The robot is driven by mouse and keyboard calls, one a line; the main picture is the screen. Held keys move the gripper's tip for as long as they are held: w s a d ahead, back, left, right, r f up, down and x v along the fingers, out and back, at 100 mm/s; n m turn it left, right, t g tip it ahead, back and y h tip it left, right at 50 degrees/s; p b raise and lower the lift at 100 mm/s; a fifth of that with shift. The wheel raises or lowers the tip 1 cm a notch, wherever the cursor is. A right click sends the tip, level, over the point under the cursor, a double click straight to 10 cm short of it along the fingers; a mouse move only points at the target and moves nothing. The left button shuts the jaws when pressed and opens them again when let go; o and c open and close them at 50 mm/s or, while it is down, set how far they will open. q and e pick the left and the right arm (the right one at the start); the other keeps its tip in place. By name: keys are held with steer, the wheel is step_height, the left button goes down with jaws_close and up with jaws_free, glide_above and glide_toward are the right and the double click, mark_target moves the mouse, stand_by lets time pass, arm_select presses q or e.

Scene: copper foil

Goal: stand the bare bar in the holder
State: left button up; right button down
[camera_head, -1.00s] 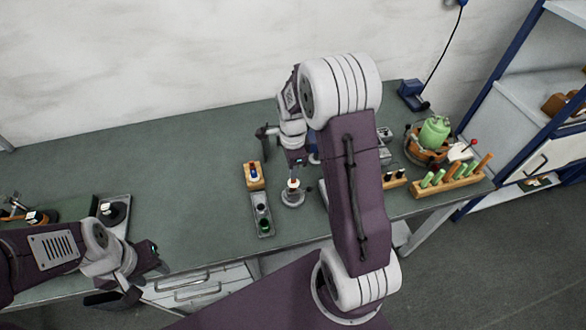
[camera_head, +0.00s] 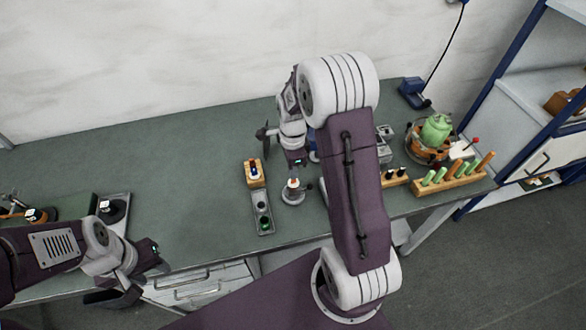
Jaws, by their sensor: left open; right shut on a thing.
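My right gripper (camera_head: 296,164) points down just above a small round grey holder (camera_head: 292,198) on the bench. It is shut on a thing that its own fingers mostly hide. A small pale and orange piece (camera_head: 294,184) shows below the fingers at the holder's top and looks like the end of the bare bar. I cannot tell whether it is seated in the holder. My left gripper (camera_head: 128,286) is open and empty, low at the left in front of the bench edge.
A wooden block (camera_head: 254,183) and a narrow grey tray (camera_head: 262,224) stand left of the holder. At the right are a wooden rack (camera_head: 432,190) with green and brown bars, and a green vessel (camera_head: 436,130). My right arm hides part of the bench. The left middle is clear.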

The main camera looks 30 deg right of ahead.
steer(key=shift+f+b, duration=0.35)
steer(key=shift+f, duration=0.3)
steer(key=shift+f, duration=0.3)
steer(key=c, duration=1.5)
jaws_free()
step_height(320, 180, up, 9)
steer(key=shift+r+b, duration=0.1)
steer(key=shift+b, duration=0.2)
